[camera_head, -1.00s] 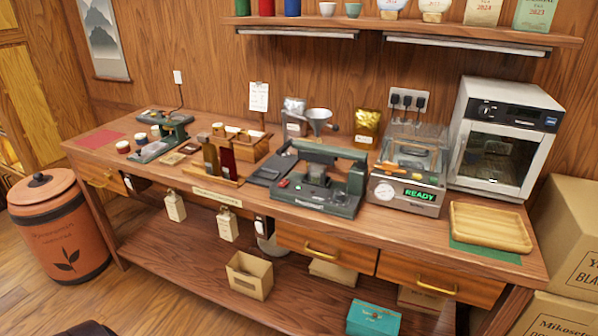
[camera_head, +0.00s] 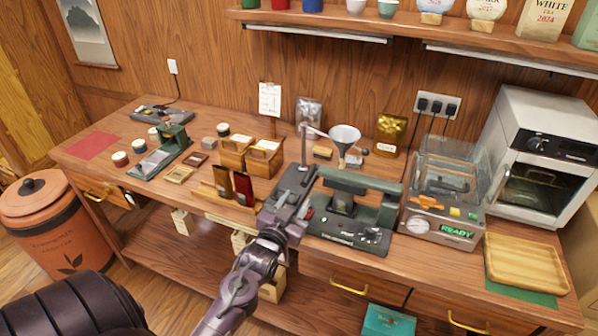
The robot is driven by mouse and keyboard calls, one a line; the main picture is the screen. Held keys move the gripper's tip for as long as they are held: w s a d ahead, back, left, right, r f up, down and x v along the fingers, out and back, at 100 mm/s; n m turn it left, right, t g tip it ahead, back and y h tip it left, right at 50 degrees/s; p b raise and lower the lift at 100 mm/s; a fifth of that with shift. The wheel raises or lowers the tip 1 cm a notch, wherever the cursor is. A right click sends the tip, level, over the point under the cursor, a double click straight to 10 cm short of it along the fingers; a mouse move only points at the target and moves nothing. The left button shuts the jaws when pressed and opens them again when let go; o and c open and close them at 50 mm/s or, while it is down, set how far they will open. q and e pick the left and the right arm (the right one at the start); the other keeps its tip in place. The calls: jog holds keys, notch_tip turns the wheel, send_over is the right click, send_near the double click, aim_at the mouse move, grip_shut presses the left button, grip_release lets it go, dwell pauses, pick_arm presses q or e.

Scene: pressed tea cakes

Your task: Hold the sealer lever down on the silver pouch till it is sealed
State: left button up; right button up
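The sealer (camera_head: 365,236) is a dark green machine at the middle of the bench, with a green bar (camera_head: 362,183) across its top that looks like its lever. The bar stands clear of the base at its left part. A silver pouch (camera_head: 309,110) stands upright at the back of the bench against the wall. I see no pouch under the bar. My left gripper (camera_head: 291,201) is at the sealer's left side, over a dark flat plate; its finger gap is too small to read. My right gripper is out of view.
A funnel (camera_head: 345,137) on a stand is behind the sealer. Wooden boxes (camera_head: 264,158) and dark red and brown packets (camera_head: 243,188) stand left of my gripper. A clear-lidded machine showing READY (camera_head: 440,225) and a wooden tray (camera_head: 526,262) are to the right.

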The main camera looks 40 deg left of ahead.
aim_at(302, 187)
pick_arm(q)
jog(key=shift+w+a+r, duration=0.15)
jog(key=shift+w+r, duration=0.1)
jog(key=shift+r, duration=0.25)
jog(key=shift+w, duration=0.35)
jog(key=p+x, duration=0.2)
jog(key=x, duration=0.3)
jog(key=shift+w, duration=0.1)
jog(key=shift+w+a, duration=0.2)
jog(key=shift+w, duration=0.45)
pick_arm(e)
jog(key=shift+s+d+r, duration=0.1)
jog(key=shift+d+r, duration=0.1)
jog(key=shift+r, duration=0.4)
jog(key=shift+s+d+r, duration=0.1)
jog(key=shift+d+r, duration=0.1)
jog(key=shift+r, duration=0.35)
pick_arm(q)
jog(key=shift+f, duration=0.1)
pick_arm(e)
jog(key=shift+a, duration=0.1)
pick_arm(q)
jog(key=shift+c, duration=0.7)
grip_shut()
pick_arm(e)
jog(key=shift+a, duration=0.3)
